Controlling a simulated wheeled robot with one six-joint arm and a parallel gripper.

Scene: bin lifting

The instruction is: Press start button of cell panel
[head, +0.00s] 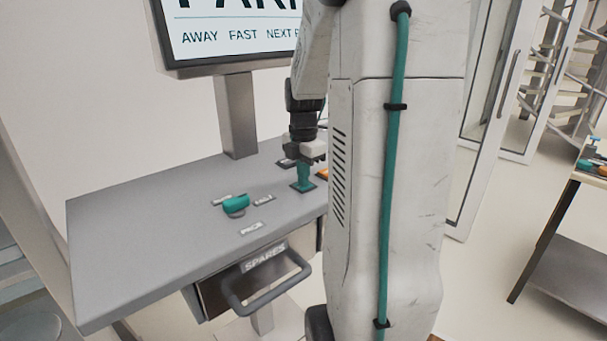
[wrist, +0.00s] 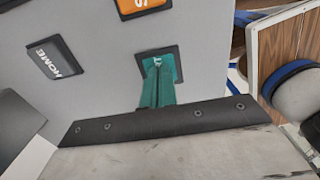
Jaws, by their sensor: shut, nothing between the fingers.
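The cell panel (head: 130,235) is a grey sloped desk with buttons, under a screen. A teal-green square button (wrist: 175,66) in a black frame is mostly covered by my fingers, and its lettering is hardly readable. My gripper (head: 303,186) is shut and empty, pointing down at this button. Its teal fingers also show in the wrist view (wrist: 157,70), with their tips over the button's face. I cannot tell whether they touch or press it. An orange button (wrist: 143,4) lies beside it, its lettering cut off. A dark HOME button (wrist: 54,58) lies farther left.
A teal knob (head: 236,204) stands on the panel, with small labels around it. A SPARES drawer (head: 265,258) with a protruding handle is below. My arm hides the panel's right side. A screen (head: 235,30) stands behind. A table (head: 575,245) is at far right.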

